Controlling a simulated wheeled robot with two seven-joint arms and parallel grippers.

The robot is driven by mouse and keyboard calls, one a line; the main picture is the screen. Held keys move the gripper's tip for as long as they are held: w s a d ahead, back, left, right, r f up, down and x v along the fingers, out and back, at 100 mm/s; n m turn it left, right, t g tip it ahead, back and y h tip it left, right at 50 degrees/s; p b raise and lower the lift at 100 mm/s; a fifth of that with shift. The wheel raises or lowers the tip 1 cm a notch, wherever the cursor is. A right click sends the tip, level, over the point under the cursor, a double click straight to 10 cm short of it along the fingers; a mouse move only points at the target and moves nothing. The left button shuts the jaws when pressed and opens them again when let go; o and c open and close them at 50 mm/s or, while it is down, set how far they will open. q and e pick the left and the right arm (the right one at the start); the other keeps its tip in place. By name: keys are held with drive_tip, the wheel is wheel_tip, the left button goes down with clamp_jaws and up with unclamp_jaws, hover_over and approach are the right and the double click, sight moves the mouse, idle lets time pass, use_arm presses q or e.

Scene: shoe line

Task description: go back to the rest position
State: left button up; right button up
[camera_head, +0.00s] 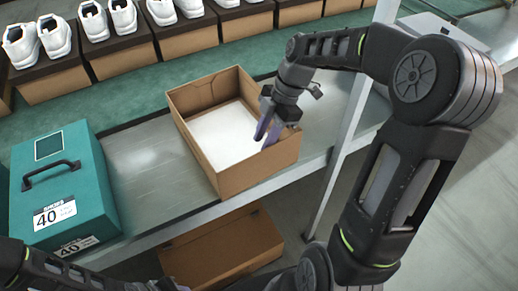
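My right gripper (266,131) hangs over the right part of an open cardboard box (188,139), its purple fingers pointing down inside the rim. The fingers look a little apart, with nothing seen between them. The box has a white bottom (222,132) and no shoes show in it. My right arm comes in from the right side and bends over the shelf edge. Of my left arm only dark links show along the bottom left; its gripper is out of view.
A teal case (88,190) with a dark handle and "40" labels stands left of the box on the grey shelf (150,170). White shoes (56,36) stand on a row of boxes behind. Another cardboard box (225,250) sits below. A metal post (350,130) rises right of the box.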

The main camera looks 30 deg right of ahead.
drive_tip(key=shift+v, duration=0.9)
drive_tip(key=shift+r, duration=0.1)
